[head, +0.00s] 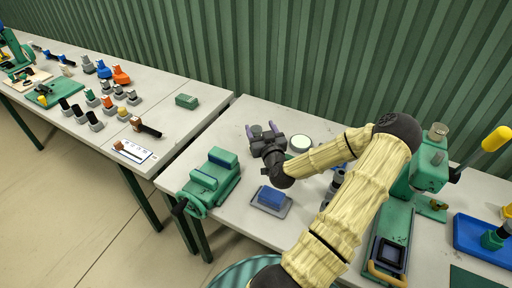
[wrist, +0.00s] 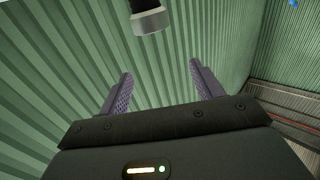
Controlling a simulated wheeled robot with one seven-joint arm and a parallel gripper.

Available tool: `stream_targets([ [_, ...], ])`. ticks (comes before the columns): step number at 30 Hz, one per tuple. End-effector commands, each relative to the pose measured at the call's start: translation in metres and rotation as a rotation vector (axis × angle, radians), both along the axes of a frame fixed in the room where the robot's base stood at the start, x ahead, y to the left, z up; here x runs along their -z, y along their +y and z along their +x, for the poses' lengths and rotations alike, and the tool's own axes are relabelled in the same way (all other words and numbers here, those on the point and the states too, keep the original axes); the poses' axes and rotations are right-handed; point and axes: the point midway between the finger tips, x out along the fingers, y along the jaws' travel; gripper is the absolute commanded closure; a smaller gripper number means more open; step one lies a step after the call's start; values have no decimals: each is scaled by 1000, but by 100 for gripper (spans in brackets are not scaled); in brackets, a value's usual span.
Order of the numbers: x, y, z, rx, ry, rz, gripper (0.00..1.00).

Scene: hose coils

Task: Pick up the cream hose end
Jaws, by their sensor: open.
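I cannot make out a cream hose end in either view. My gripper (head: 262,130) is over the back part of the right-hand bench, near the corrugated green wall. Its two purple-grey fingers are apart with nothing between them; they also show in the wrist view (wrist: 162,88), against the green wall. A dark cylinder with a pale grey end (wrist: 150,16) is at the top edge of the wrist view, beyond the fingers; I cannot tell what it is. My pale yellow sleeved arm hides part of the bench.
A white-topped round container (head: 300,142) is just right of my gripper. A green vise (head: 208,184) and a blue block on a grey tray (head: 271,198) are in front. A green machine (head: 430,165) and blue tray (head: 485,240) are right. The left bench (head: 195,125) holds several small parts.

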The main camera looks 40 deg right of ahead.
Motion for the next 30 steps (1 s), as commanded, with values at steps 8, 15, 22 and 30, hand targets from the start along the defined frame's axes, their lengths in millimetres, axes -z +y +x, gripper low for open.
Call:
stream_targets([
  [8, 35, 0, 0, 0, 1, 5, 34],
  [15, 50, -4, 11, 1, -1, -2, 34],
  [22, 52, -6, 16, -1, 0, -1, 34],
  [30, 51, -9, 22, 0, -1, 1, 34],
])
